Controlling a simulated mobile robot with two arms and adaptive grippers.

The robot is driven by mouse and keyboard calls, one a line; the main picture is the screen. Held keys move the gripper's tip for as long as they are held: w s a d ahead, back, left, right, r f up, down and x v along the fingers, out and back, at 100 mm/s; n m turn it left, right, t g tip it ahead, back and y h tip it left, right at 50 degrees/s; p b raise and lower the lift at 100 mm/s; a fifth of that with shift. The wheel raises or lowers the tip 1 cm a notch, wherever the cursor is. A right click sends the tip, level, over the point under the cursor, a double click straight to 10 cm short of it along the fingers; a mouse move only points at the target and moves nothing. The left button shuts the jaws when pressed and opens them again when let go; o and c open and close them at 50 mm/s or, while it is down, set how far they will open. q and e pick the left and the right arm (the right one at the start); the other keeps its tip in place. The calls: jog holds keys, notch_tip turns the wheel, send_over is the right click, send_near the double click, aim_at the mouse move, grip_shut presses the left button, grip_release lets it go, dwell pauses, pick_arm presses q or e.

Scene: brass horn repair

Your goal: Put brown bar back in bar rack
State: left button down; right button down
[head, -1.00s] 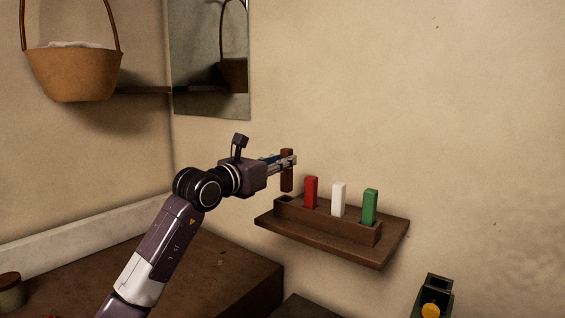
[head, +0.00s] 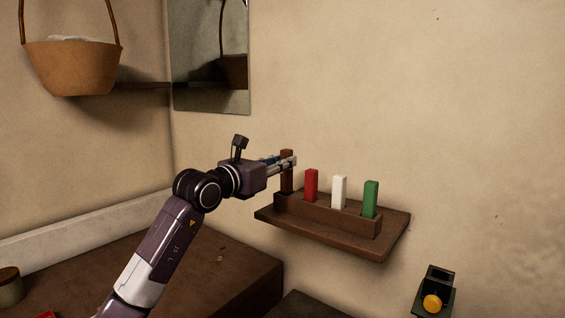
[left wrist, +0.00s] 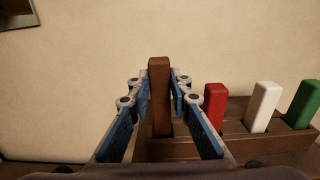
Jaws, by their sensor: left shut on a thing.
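The brown bar (head: 287,172) stands upright at the left end of the bar rack (head: 328,223), its lower end at the rack's leftmost place. In the left wrist view the brown bar (left wrist: 159,95) is between the blue-padded fingers of my left gripper (left wrist: 160,92). My left gripper (head: 284,162) is shut on its upper part. How deep the bar's foot sits in the slot is hard to tell. A red bar (head: 311,185), a white bar (head: 339,191) and a green bar (head: 371,199) stand upright in the rack to its right. My right gripper is not in view.
The rack sits on a small wall shelf (head: 375,247). A mirror (head: 210,60) hangs on the wall at upper left, beside a basket (head: 72,68). A brown bench top (head: 215,265) lies below. A dark holder with a yellow ball (head: 432,303) is at lower right.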

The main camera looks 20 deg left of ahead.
aim_at(283, 176)
pick_arm(q)
jog(key=shift+f+b, duration=1.6)
jog(key=shift+f, duration=0.3)
jog(key=c, duration=1.7)
grip_release()
jog(key=shift+s, duration=0.1)
jog(key=v, duration=1.2)
